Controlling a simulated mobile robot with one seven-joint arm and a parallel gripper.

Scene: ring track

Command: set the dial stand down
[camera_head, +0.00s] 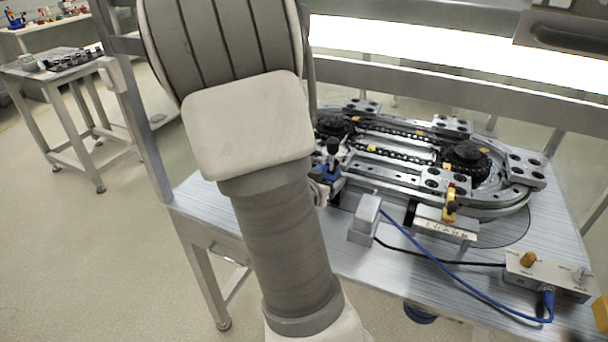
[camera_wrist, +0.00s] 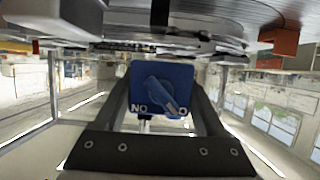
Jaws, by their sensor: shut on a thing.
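The dial stand shows in the wrist view as a blue block (camera_wrist: 162,88) with a grey turning lever and white lettering on its face. My gripper (camera_wrist: 163,98) is shut on it, one dark finger along each side. In the head view the blue and black stand (camera_head: 328,172) shows just right of my arm, at the near left edge of the ring track (camera_head: 400,182). My arm hides most of my gripper and part of the stand there. I cannot tell whether the stand touches the table.
The ring track fills the back of the metal table (camera_head: 345,260). A small grey box (camera_head: 365,218), a labelled block (camera_head: 445,226) and a control box (camera_head: 548,275) with blue and black cables lie along the front. Some bare table shows between them. A side table (camera_head: 50,68) stands far left.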

